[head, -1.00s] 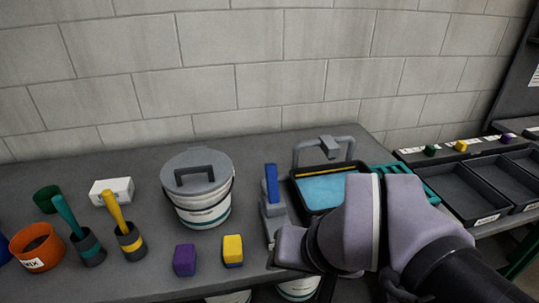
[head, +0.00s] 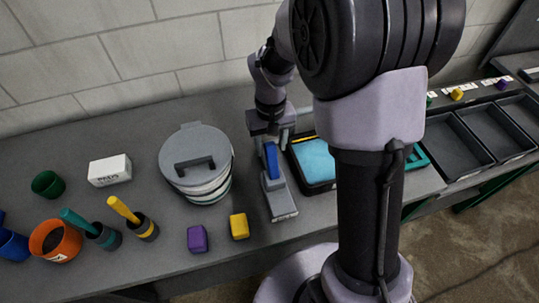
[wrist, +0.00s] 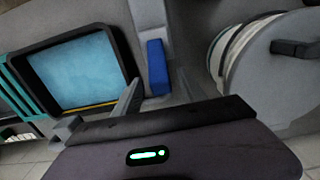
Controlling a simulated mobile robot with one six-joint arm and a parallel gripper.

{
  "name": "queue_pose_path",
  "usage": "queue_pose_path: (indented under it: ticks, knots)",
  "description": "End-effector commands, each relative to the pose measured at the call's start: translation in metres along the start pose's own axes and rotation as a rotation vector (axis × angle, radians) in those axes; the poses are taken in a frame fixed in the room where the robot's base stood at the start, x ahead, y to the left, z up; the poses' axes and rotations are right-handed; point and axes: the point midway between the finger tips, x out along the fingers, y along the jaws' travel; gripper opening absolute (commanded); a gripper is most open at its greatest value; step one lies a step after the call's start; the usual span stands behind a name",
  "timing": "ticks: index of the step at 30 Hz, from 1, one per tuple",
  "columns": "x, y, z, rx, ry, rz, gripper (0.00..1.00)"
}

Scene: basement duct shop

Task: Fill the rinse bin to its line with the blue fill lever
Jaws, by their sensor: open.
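The blue fill lever (head: 272,160) stands on a grey base left of the rinse bin. It also shows in the wrist view (wrist: 157,67). The rinse bin (head: 298,169) is a dark tray holding light-blue water; it also shows in the wrist view (wrist: 129,66). A yellow line (wrist: 97,106) runs along one inner wall, close to the water's edge; I cannot tell the exact level. My gripper (head: 270,138) is open just behind the lever. In the wrist view its fingers (wrist: 160,92) lie either side of the lever's near end; contact is unclear.
A lidded white bucket (head: 200,188) stands close left of the lever. Purple (head: 197,239) and yellow (head: 239,226) blocks lie in front. Brushes, cups and a white box (head: 110,170) are farther left. Black trays (head: 458,150) are at right. My arm hides part of the bin.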

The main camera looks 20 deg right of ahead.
Motion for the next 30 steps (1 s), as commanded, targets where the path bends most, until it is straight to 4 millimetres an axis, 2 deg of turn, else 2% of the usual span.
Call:
queue_pose_path:
  ticks: [1, 6, 10, 18, 25, 26, 30]
  knots:
    - [0.014, 0.000, 0.001, 0.000, -0.002, 0.000, 0.49]
    - [0.040, 0.000, 0.001, 0.001, -0.002, 0.000, 0.49]
    - [0.048, 0.000, 0.000, 0.001, 0.000, 0.000, 0.49]
    - [0.049, 0.000, 0.000, 0.001, 0.001, 0.000, 0.49]
    - [0.049, 0.000, 0.000, 0.001, 0.001, 0.000, 0.04]
    - [0.049, 0.000, 0.000, 0.001, 0.001, 0.000, 0.00]
    - [0.049, 0.000, 0.000, 0.001, 0.001, 0.000, 0.00]
